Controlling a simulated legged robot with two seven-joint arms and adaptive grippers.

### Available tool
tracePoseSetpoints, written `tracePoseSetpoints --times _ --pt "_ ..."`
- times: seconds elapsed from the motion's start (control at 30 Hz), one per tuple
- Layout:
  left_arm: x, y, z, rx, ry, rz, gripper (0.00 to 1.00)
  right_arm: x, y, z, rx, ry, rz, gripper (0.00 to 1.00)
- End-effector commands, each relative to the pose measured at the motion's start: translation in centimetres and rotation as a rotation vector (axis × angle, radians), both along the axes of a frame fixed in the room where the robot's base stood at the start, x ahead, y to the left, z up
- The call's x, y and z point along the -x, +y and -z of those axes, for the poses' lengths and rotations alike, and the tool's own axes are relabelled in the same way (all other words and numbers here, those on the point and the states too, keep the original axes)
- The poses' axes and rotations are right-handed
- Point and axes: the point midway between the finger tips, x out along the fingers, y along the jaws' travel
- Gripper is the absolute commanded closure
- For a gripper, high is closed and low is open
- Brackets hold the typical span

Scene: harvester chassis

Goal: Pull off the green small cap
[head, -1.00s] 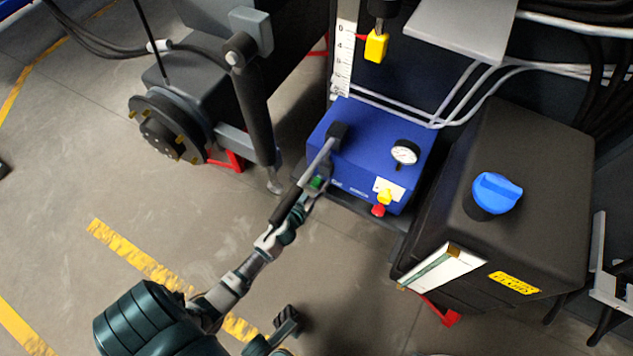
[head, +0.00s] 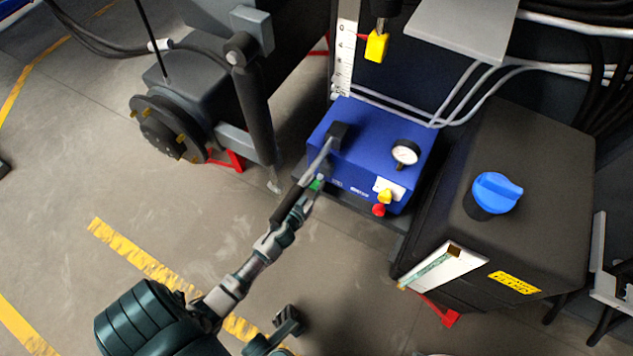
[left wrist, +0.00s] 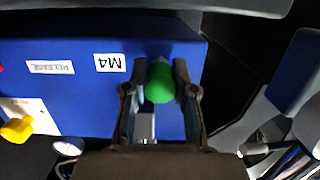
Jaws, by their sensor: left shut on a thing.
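The green small cap (left wrist: 160,82) sits at the front face of the blue box, beside the "M4" label, in the left wrist view. My left gripper (left wrist: 160,95) is shut on it, one dark finger on each side. In the head view the green cap (head: 316,185) is a small patch at the box's lower left edge, partly covered by my left gripper (head: 313,190). The blue box (head: 365,155) stands on a dark base. I cannot see whether the cap is still seated on its fitting.
A gauge (head: 405,152), a yellow knob (head: 385,196) and a red knob (head: 379,210) are on the box. A black tank (head: 540,190) with a blue cap (head: 496,192) stands right.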

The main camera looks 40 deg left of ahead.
Motion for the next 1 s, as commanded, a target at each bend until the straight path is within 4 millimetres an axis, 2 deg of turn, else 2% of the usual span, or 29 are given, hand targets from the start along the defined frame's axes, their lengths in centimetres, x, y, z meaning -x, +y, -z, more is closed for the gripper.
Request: tracePoseSetpoints --times 0.5,1.0 --pt "2.6 -0.6 -0.1 -0.001 -0.002 -0.001 1.0 0.1 0.0 -0.2 0.004 -0.002 -0.002 0.6" --pt "2.8 -0.6 -0.1 -0.002 -0.002 -0.001 1.0 0.0 0.0 -0.3 -0.001 -0.003 0.0 0.6"
